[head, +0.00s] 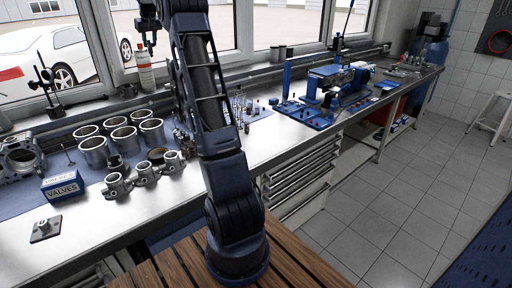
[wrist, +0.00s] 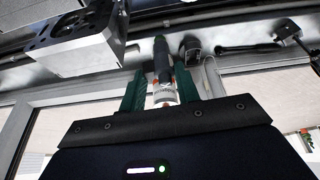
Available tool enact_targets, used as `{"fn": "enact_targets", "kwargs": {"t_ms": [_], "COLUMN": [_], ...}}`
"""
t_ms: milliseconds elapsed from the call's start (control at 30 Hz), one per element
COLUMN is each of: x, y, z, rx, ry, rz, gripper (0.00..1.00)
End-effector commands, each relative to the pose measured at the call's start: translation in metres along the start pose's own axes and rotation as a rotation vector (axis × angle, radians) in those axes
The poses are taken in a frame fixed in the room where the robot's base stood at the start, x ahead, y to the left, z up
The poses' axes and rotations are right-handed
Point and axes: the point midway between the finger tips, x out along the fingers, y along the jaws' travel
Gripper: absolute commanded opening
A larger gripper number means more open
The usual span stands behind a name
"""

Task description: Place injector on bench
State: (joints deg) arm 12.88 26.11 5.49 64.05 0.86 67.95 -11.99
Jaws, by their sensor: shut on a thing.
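My gripper (head: 150,40) hangs at the upper left of the head view, in front of the window and above the bench. In the wrist view its green fingers (wrist: 160,76) stand either side of a slim dark part, which looks like the injector (wrist: 162,58), and are shut on it. In the head view the held part is too small to make out well. The metal bench (head: 88,226) runs along the window below the gripper.
A spray bottle (head: 145,74) stands by the window. Blue fixtures (head: 302,114) stand farther right. Bare metal shows along the front edge.

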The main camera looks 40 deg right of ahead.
Motion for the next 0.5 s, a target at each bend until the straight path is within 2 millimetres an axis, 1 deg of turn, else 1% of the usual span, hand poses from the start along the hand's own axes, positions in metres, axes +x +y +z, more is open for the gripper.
{"fn": "enact_targets", "kwargs": {"t_ms": [33,100,267,300,367,400,467,500], "x": [-0.003,-0.006,-0.015,-0.018,-0.022,-0.024,-0.029,-0.032], "y": [0.023,0.052,0.117,0.133,0.156,0.171,0.194,0.208], "z": [0.008,0.018,0.045,0.053,0.065,0.073,0.086,0.095], "rx": [0.027,0.062,0.142,0.162,0.192,0.212,0.242,0.263], "ry": [-0.001,-0.002,-0.003,-0.003,-0.004,-0.004,-0.005,-0.005], "rz": [0.011,0.025,0.057,0.065,0.077,0.085,0.097,0.105], "gripper": [0.09,0.09,0.09,0.09,0.09,0.09,0.09,0.09]}}
